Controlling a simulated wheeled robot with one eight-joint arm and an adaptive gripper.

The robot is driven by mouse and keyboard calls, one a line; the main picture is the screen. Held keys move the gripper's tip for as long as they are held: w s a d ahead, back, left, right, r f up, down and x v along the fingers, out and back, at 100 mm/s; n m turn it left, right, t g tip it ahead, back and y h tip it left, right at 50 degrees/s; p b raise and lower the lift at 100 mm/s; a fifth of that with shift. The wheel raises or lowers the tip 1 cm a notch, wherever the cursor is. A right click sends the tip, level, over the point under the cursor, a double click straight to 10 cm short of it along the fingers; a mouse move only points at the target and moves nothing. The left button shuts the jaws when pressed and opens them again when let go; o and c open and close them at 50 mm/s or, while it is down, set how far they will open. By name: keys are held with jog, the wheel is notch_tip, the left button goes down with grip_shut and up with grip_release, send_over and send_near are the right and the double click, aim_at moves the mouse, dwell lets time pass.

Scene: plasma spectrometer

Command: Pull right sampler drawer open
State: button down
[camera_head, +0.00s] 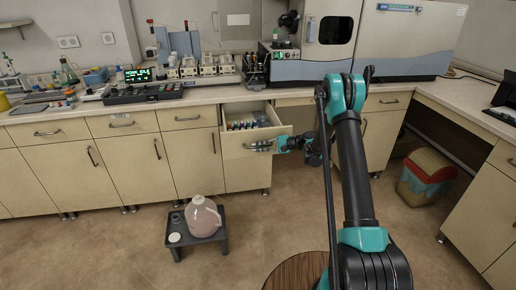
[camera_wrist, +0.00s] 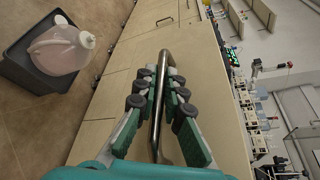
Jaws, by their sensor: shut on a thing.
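The sampler drawer (camera_head: 238,145) stands pulled out from the cabinet row in the head view, with its inside showing. Several small coloured items and a pale object lie in it. My gripper (camera_head: 262,146) is at the drawer's front, coming in from the right. In the wrist view, the metal bar handle (camera_wrist: 166,62) runs between the fingers of my gripper (camera_wrist: 160,85), which are shut on it. The drawer's light wooden front lies behind the handle. In the head view the handle is mostly hidden by the gripper.
A dark step stool (camera_head: 204,240) with a large jug (camera_head: 203,217) stands on the floor left of the drawer. A coloured bin (camera_head: 425,177) stands at the right. The counter (camera_head: 205,97) above carries instruments. The floor before the drawer is clear.

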jog(key=shift+d, duration=0.1)
jog(key=c, duration=1.6)
grip_release()
jog(key=v, duration=1.2)
